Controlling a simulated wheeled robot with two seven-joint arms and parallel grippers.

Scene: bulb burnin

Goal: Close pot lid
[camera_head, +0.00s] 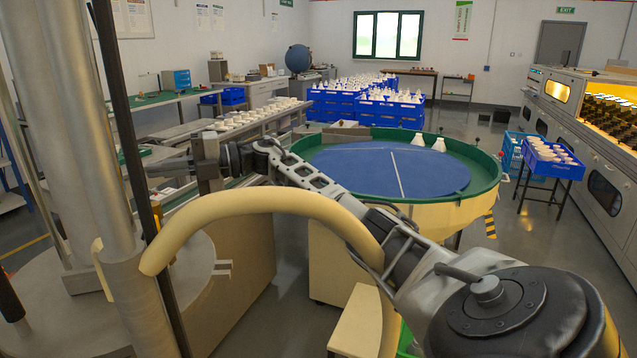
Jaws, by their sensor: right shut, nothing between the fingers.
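A wide round grey metal top (195,285), which may be the pot or its lid, lies at the lower left. I cannot tell whether it is open or shut. Thick silver columns (75,130) rise over it and hide part of it. A beige curved tube (260,202) arches from beside the columns to the right, in front of my right arm. My right gripper (165,165) is shut and empty, beyond the round top and pointing left. It appears apart from the metal top. My left gripper is not in view.
A round turntable with a blue top (345,170) and green rim stands in the middle, with two white bulbs (428,144). Blue crates (340,105) of bulbs stand behind it. A blue crate on a stand (553,165) is at right, before a long oven (600,130).

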